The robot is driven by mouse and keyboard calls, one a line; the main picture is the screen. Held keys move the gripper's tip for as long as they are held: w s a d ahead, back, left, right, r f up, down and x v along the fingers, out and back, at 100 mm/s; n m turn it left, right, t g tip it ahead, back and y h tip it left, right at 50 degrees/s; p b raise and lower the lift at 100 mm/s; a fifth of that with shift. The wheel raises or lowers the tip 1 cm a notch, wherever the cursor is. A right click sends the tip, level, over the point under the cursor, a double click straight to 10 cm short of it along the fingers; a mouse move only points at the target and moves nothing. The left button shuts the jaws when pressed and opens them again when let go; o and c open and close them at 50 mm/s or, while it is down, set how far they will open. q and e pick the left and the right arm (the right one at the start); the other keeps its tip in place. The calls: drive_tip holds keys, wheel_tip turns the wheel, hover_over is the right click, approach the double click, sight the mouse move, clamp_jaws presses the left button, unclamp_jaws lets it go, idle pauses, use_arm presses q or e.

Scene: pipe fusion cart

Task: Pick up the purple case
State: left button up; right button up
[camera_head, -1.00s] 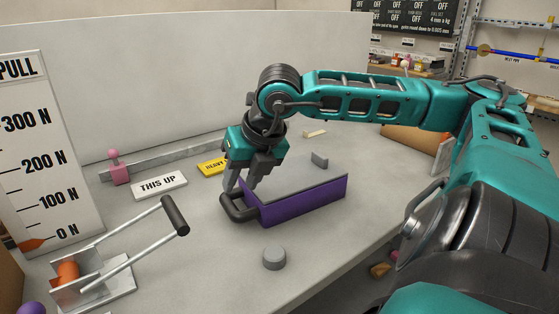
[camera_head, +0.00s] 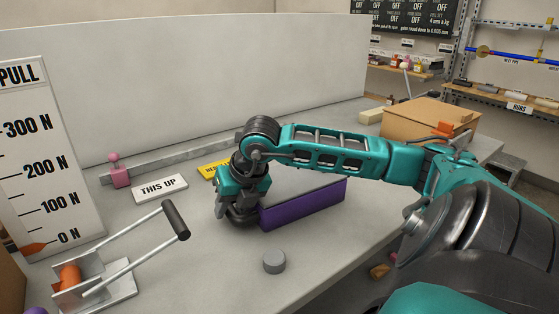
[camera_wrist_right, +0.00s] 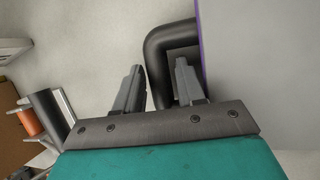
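The purple case (camera_head: 305,208) stands on the bench, with a grey top face and a dark handle at its left end. In the right wrist view, the case (camera_wrist_right: 260,65) fills the right side, and its dark handle (camera_wrist_right: 170,38) bends out from it. My right gripper (camera_head: 238,214) is lowered at the handle end. In the wrist view, the fingers of my right gripper (camera_wrist_right: 158,68) are apart, with the handle's outer bar between them and a gap beside the left finger. In the head view, my gripper hides most of the handle. My left gripper is not in view.
A grey round knob (camera_head: 274,261) stands in front of the case. A lever device with a dark grip (camera_head: 176,219) stands at the left. A "THIS UP" sign (camera_head: 160,187), a yellow sign (camera_head: 214,169) and a pink-ended rail (camera_head: 120,176) lie behind. A cardboard box (camera_head: 425,122) is at the back right.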

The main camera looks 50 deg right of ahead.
drive_tip(key=shift+c, duration=0.3)
clamp_jaws()
drive_tip(key=shift+r, duration=0.15)
